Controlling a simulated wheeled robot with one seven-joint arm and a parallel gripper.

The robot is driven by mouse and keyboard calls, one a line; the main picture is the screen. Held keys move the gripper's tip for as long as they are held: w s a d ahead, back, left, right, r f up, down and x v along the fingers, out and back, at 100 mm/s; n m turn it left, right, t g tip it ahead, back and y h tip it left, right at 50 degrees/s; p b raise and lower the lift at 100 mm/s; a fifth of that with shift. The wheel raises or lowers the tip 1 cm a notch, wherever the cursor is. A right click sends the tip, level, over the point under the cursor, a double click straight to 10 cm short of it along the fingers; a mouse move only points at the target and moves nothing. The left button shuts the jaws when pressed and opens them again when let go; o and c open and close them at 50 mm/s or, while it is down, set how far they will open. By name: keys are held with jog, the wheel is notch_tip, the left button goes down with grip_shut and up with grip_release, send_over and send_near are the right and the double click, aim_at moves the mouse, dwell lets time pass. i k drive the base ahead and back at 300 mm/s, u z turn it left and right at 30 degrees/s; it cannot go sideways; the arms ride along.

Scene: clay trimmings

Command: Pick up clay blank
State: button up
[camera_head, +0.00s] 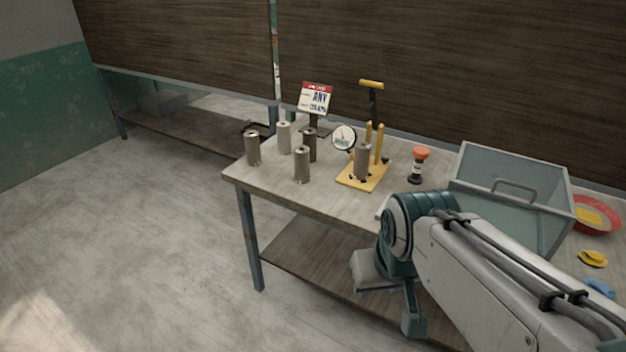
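Several upright cylinders that look like clay blanks stand at the left end of the table (330,200). A brown blank (252,149) stands near the left edge, a paler grey one (284,138) behind it, a brown one (302,166) nearer the front, and a darker one (310,146) by the sign. Another grey-brown cylinder (362,162) stands upright on a yellow stand (361,184) with a dial. My gripper (412,318) is low in front of the table, to the right of and apart from the cylinders. Its fingers are not clear, and I see nothing held.
A sign reading "ANY" (317,98) stands behind the blanks. A red-topped tool (419,163), a grey open bin (512,226), a red bowl (609,218) and a yellow item (592,259) lie to the right. A lower shelf (290,262) is under the table. The floor at left is open.

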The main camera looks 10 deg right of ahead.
aim_at(363, 151)
jog(key=u, duration=0.75)
jog(key=i, duration=1.35)
jog(key=z, duration=0.85)
jog(key=i, duration=0.65)
jog(key=z, duration=0.6)
